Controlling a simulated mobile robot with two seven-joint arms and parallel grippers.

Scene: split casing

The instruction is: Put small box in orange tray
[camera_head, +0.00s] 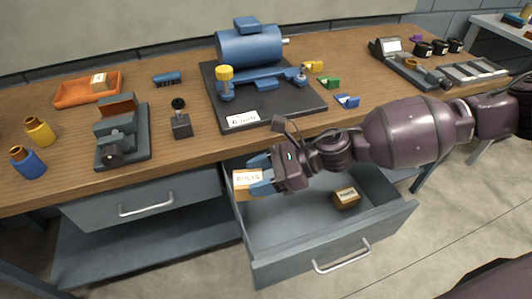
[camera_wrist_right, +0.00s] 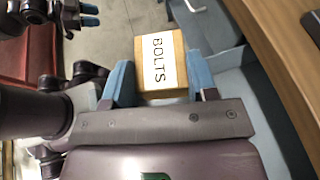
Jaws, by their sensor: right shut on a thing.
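A small box with a white label reading "BOLTS" (camera_head: 249,181) is held between the blue fingers of my right gripper (camera_head: 259,177). It is over the left part of the open drawer, just in front of the table edge. In the right wrist view the box (camera_wrist_right: 161,66) sits between both fingertips. Another small box (camera_head: 346,197) lies in the open drawer (camera_head: 290,228). My left gripper is not in the head view; blue fingertips (camera_wrist_right: 90,15) show in the right wrist view.
A grey vise (camera_head: 121,138), a dark joystick-like device (camera_head: 180,121), a blue brush (camera_head: 167,79) and yellow and blue bottles (camera_head: 39,131) stand near the tray. A blue motor assembly (camera_head: 250,48) on a dark plate fills the middle.

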